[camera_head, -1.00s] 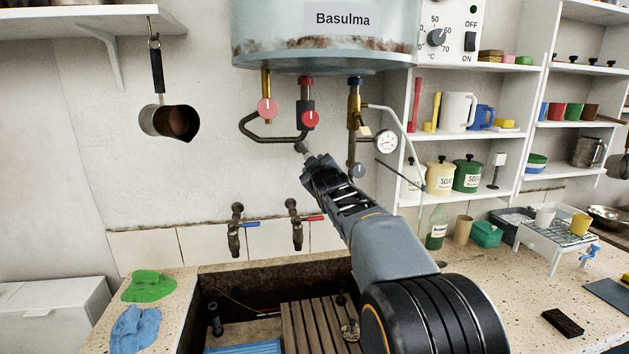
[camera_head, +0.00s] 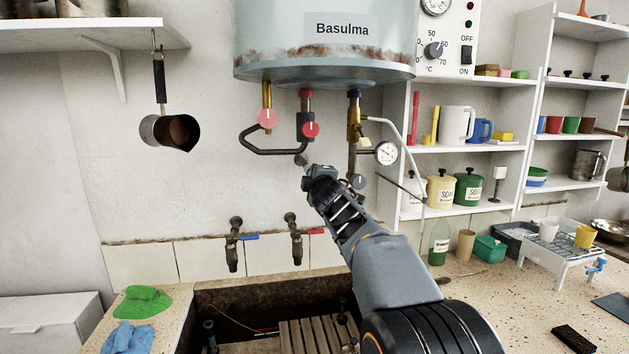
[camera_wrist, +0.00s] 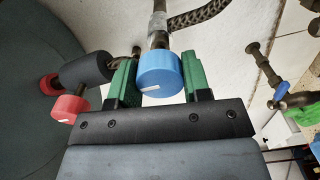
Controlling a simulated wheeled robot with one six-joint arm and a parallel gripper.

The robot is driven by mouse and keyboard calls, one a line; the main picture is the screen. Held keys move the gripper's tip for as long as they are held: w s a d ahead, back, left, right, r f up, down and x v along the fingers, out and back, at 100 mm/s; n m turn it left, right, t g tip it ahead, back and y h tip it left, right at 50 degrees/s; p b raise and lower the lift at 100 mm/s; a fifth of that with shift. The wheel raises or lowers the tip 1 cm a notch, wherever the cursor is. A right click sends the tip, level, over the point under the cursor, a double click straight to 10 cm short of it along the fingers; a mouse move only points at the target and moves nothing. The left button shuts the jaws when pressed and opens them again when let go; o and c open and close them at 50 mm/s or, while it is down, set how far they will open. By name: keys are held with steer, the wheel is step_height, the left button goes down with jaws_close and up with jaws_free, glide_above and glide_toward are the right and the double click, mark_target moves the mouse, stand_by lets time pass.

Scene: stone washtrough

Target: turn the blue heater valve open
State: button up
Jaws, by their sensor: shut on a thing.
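The blue heater valve knob (camera_wrist: 160,74) is a round blue cap with a short white mark near its lower edge in the wrist view. It sits on a grey metal pipe fitting. My gripper (camera_wrist: 158,82) has one green finger on each side of the knob and is shut on it. In the head view my gripper (camera_head: 312,176) is up below the heater's red-knobbed valves, and it hides the blue knob there. The heater (camera_head: 324,45) is a pale tank labelled Basulma, with rust along its lower part.
Two red knobs, left (camera_head: 267,118) and right (camera_head: 311,129), hang close above my gripper. A brass valve pipe (camera_head: 353,118) and a gauge (camera_head: 386,153) are just right. Two taps (camera_head: 235,240) are below, over the stone trough. A pot (camera_head: 169,132) hangs left.

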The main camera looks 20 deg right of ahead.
steer(key=shift+r+n, duration=0.25)
steer(key=shift+n, duration=0.05)
steer(key=o, duration=0.8)
steer(key=shift+d, duration=0.15)
steer(key=shift+o, duration=0.7)
steer(key=shift+f, duration=0.15)
steer(key=s+a, duration=0.2)
steer(key=s, duration=1.1)
steer(key=shift+s+a, duration=0.25)
steer(key=shift+a, duration=0.15)
